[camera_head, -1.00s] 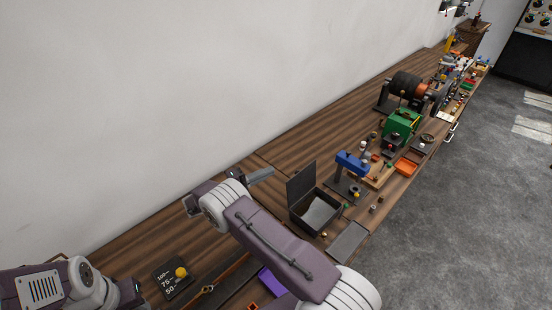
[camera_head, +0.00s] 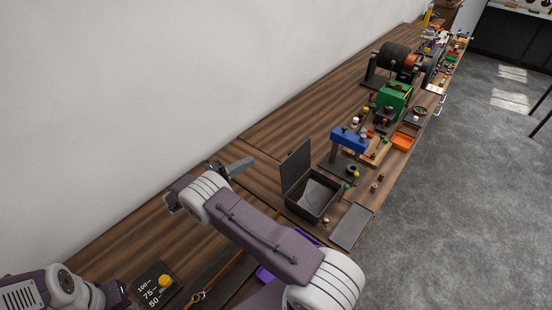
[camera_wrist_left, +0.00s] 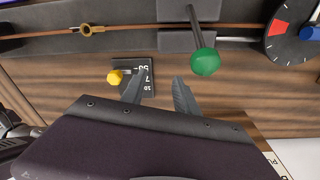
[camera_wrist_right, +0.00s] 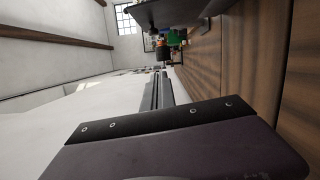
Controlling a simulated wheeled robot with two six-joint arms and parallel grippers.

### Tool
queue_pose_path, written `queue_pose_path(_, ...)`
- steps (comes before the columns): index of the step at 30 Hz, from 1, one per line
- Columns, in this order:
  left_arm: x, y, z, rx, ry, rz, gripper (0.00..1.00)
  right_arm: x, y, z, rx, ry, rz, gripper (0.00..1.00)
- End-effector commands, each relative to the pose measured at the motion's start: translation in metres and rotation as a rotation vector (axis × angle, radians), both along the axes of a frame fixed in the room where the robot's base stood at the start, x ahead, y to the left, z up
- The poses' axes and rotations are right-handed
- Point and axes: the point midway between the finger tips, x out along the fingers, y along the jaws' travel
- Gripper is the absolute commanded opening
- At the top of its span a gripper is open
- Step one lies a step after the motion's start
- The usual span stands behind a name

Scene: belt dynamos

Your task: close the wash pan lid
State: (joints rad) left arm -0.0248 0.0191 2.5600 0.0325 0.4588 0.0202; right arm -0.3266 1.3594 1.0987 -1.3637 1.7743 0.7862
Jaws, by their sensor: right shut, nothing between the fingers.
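The wash pan (camera_head: 317,201) is a dark open box on the wooden bench, right of my right arm in the head view. Its lid (camera_head: 296,166) stands upright on the pan's left side, so the pan is open. My right gripper (camera_head: 240,165) is shut and empty, left of the lid and apart from it. In the right wrist view the gripper's fingers (camera_wrist_right: 158,92) lie together, and a dark panel, probably the lid (camera_wrist_right: 170,12), shows at the top. My left gripper (camera_wrist_left: 157,92) is open and empty in the left wrist view, above the bench.
A grey flat plate (camera_head: 352,226) lies right of the pan. A blue-topped device (camera_head: 349,141) stands just beyond it. A black dial plate with a yellow knob (camera_head: 165,281) is near my left arm. The bench behind the lid, along the wall, is clear.

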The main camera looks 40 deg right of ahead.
Motion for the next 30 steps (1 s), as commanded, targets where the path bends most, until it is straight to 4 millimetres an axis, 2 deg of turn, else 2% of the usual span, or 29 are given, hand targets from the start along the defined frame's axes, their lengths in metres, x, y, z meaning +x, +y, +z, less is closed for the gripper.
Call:
queue_pose_path(5,0.0,0.0,0.014,0.0,0.0,0.0,0.36,0.0,-0.022,0.006,0.0,0.003,-0.003,0.0)
queue_pose_path(16,0.0,0.0,0.048,0.0,0.0,0.0,0.36,0.003,-0.102,0.008,-0.001,0.002,-0.005,0.0)
queue_pose_path(18,0.0,0.0,0.063,0.0,0.0,0.0,0.36,-0.009,-0.104,0.014,0.0,0.007,0.0,0.0)
queue_pose_path(21,0.0,0.0,0.073,0.0,0.0,0.0,0.36,-0.022,-0.107,0.013,0.0,0.006,0.0,0.0)
queue_pose_path(25,0.0,0.0,0.077,0.0,0.0,0.0,0.36,-0.032,-0.11,0.011,0.0,0.003,0.0,0.0)
queue_pose_path(30,0.0,0.0,0.077,0.0,0.0,0.0,0.36,-0.035,-0.111,0.009,0.0,0.0,0.0,0.0)
